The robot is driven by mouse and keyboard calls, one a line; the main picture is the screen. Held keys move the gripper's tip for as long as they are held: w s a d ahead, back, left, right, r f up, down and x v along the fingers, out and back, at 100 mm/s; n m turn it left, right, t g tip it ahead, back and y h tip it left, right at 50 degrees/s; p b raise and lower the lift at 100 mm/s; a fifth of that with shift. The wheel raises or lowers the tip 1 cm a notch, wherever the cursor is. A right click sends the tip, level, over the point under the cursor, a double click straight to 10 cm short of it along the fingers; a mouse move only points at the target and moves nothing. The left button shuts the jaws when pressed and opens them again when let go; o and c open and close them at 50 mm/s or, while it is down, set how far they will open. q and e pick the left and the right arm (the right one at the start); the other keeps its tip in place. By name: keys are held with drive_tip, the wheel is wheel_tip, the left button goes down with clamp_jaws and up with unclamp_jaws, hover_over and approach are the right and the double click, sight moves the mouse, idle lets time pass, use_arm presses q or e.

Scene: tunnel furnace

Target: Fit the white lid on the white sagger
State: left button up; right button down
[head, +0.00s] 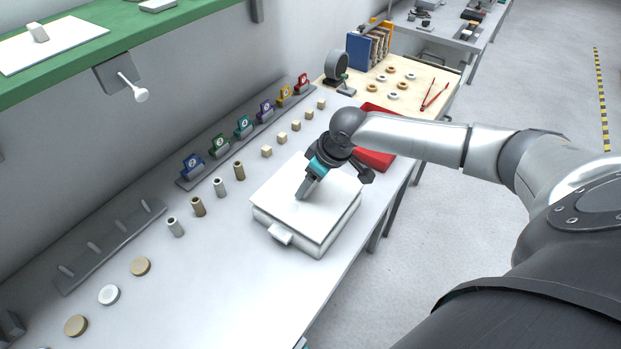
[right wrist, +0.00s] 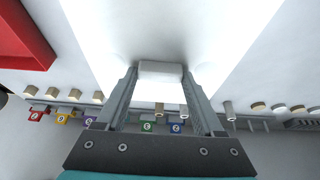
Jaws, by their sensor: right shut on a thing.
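The white lid (head: 328,208) lies over the white sagger (head: 342,228), a square box with a small tab at its front. Their edges look closely lined up, with a thin dark line between them. I cannot tell whether the lid is fully seated. My right gripper (head: 304,192) is above the lid, pointing down. In the right wrist view the gripper (right wrist: 160,88) is shut on the lid's white handle (right wrist: 160,69). The lid's flat top (right wrist: 110,35) fills much of that view and hides the sagger's inside. My left gripper is not in view.
A red tray (head: 375,158) stands just behind the sagger. Small cylinders (head: 220,187), pale cubes (head: 282,138) and coloured tags (head: 243,127) line the bench to the left and back. Round discs (head: 109,295) lie at front left. The bench front is clear.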

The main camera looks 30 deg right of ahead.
drive_tip(key=shift+f, duration=0.4)
drive_tip(key=shift+f+b, duration=0.45)
drive_tip(key=shift+f, duration=0.25)
idle(0.3)
drive_tip(key=shift+c, duration=2)
unclamp_jaws()
drive_tip(key=o, duration=0.4)
drive_tip(key=shift+s+f, duration=0.1)
drive_tip(key=p+v, duration=0.2)
drive_tip(key=v, duration=1.3)
drive_tip(key=shift+r, duration=0.25)
